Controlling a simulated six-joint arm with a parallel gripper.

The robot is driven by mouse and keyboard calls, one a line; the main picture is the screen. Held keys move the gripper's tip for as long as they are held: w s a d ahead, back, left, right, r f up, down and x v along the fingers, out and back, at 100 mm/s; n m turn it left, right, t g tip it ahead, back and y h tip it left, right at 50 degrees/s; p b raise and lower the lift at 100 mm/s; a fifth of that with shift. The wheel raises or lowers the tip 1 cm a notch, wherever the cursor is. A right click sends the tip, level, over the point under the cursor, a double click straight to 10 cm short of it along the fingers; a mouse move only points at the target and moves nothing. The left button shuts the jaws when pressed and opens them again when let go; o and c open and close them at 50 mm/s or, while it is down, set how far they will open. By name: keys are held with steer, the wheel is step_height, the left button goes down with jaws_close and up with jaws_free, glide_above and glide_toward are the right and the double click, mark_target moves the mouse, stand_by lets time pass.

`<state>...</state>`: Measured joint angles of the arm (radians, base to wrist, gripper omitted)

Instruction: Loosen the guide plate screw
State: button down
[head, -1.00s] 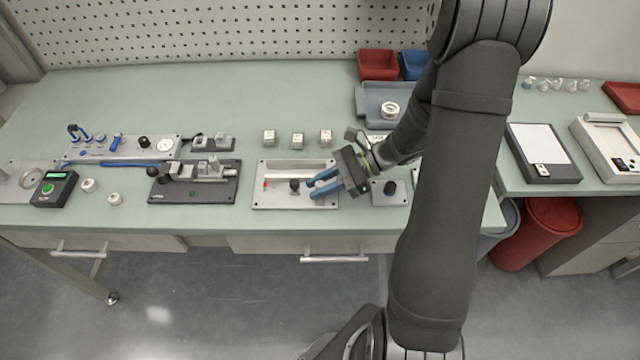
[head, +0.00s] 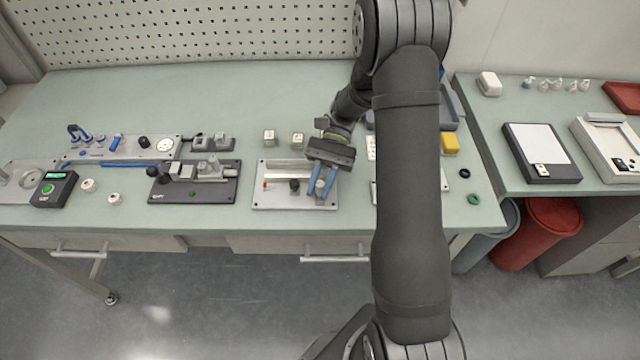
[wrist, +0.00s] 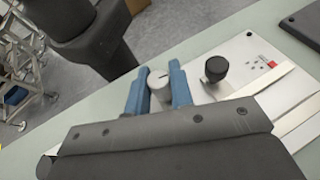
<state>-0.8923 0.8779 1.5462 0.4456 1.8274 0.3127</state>
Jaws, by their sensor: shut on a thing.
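The guide plate fixture (head: 262,201) is a pale plate near the front edge of the bench. A short grey cylinder with a slotted top, the guide plate screw (wrist: 160,84), stands at its right end. My gripper (head: 319,191) reaches down to it from behind. In the wrist view my gripper (wrist: 157,90) has its blue fingers on either side of the screw, shut on it. The fingers hide the screw's sides and base. A black knob (head: 294,185) stands on the plate left of the fingers; it also shows in the wrist view (wrist: 216,68).
A dark fixture (head: 165,194) lies to the left on the bench. White printed blocks (head: 269,138) stand behind the plate. My arm covers part of the bench on the right. A yellow block (head: 450,144) and a green ring (head: 445,199) lie beyond it. The back left bench is clear.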

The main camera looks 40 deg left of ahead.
steer(key=n+t+h, duration=0.3)
steer(key=n+h, duration=0.1)
steer(key=shift+n+h, duration=0.3)
steer(key=shift+n+t+h, duration=1.1)
steer(key=shift+n+t, duration=0.4)
steer(key=shift+n, duration=0.1)
steer(key=shift+n+t, duration=0.3)
steer(key=c, duration=1.3)
jaws_free()
